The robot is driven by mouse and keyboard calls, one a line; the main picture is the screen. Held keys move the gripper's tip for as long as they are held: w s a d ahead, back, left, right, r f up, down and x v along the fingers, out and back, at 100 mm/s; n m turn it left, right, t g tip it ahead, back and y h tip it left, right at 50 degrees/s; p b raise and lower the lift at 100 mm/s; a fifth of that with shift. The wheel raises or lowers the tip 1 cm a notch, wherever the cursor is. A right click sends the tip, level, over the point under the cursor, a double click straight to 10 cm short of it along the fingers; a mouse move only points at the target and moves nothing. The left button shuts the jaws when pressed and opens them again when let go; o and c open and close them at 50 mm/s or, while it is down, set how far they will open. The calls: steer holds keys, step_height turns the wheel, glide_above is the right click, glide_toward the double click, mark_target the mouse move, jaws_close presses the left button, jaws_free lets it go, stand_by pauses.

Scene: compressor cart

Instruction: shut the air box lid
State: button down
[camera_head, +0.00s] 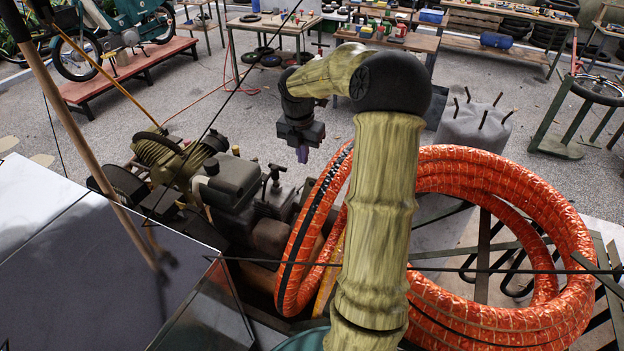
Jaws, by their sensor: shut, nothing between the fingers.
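The compressor engine (262,205) stands left of centre, with a dark grey box-shaped housing (234,178) on its top. This housing looks like the air box, but I cannot make out a separate lid or its angle.
A coiled orange hose (505,170) stands right of the engine, partly behind my arm. A ribbed compressor head (160,150) is left of the housing. A grey metal panel (110,260) fills the lower left. A thin black cable (500,270) crosses the foreground. Workbenches stand far back.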

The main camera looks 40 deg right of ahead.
steer(key=shift+f, duration=0.1)
steer(key=p, duration=0.3)
glide_above(309, 178)
steer(key=s+a, duration=0.5)
step_height(309, 178, down, 10)
steer(key=shift+w+d+f+p, duration=0.3)
steer(key=shift+d+f, duration=0.1)
steer(key=shift+d, duration=0.15)
steer(key=shift+w+d+f+p, duration=0.25)
steer(key=shift+d+f, duration=0.15)
steer(key=shift+d, duration=0.15)
steer(key=shift+w+d+f, duration=0.15)
steer(key=shift+d+f, duration=0.1)
steer(key=shift+f, duration=0.05)
steer(key=shift+w+d, duration=0.1)
steer(key=shift+w, duration=0.05)
